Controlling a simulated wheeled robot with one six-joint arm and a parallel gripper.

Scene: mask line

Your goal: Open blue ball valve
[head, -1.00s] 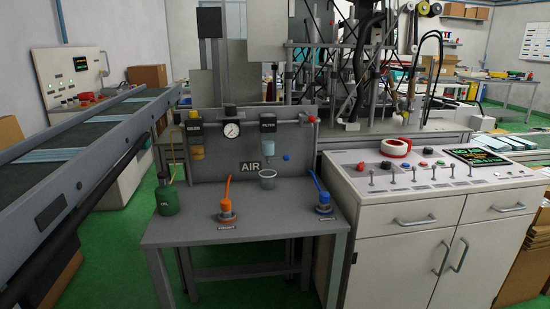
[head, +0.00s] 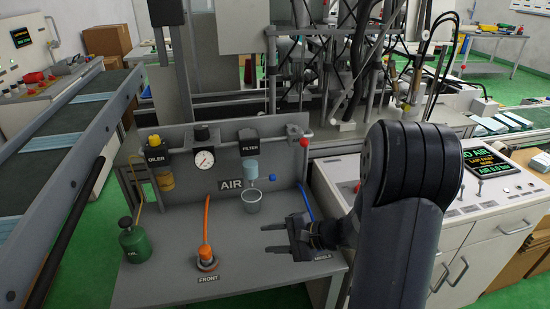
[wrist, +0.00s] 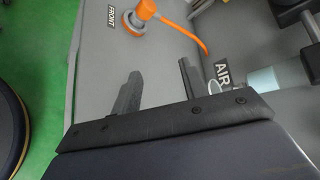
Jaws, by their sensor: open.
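A small blue handle (head: 272,178), likely the blue ball valve, sits on the grey AIR panel (head: 225,196), right of the filter bowl (head: 251,169). Its exact angle is too small to tell. I cannot make it out in the wrist view. My gripper (head: 266,238) is open and empty above the grey table, its fingers pointing left. It is below and in front of the blue handle, apart from it. In the wrist view my gripper's two fingers (wrist: 158,82) stand apart with nothing between them.
A clear cup (head: 252,202) stands below the filter. An orange hose (head: 207,220) rises from the FRONT coupling; a blue hose (head: 306,203) runs behind my arm. A green oil can (head: 133,240) stands left. A red knob (head: 304,142) is at the panel's right. A screen (head: 490,166) reads NO AIR.

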